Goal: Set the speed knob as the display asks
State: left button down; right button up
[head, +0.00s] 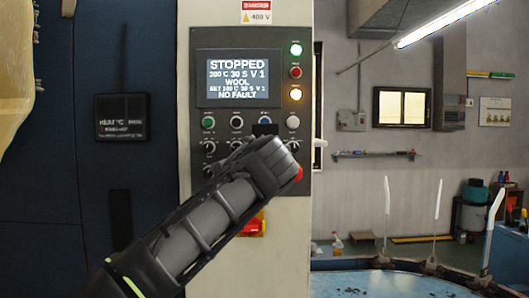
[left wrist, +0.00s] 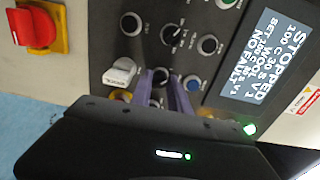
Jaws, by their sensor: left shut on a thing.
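The grey control panel's display (head: 238,78) reads STOPPED, with a line ending in V 1, then WOOL, a small SET line also ending in V 1, and NO FAULT. It also shows, turned on its side, in the left wrist view (left wrist: 257,58). My left gripper (head: 268,135) reaches across the panel's knobs from the lower left. In the left wrist view its two purple fingers (left wrist: 164,88) are shut on a dark knob (left wrist: 159,77) in the row below the blue button. The knob's label and pointer are hidden, so I cannot tell its setting. My right gripper is out of view.
Neighbouring controls stand close: a dark knob (left wrist: 171,35), a blue button (left wrist: 193,84) and a white lever switch (left wrist: 121,71). A red switch on yellow (left wrist: 36,27) sits lower on the panel. Green (head: 296,49) and amber lamps (head: 296,94) are beside the display.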

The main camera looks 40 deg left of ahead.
pick_arm(q)
jog(key=c, duration=1.3)
grip_release()
jog(key=shift+o, duration=0.2)
jog(key=b+v, duration=0.1)
jog(key=v, duration=0.7)
jog(key=shift+b, duration=0.4)
jog(key=shift+w, duration=0.1)
jog(key=shift+f, duration=0.1)
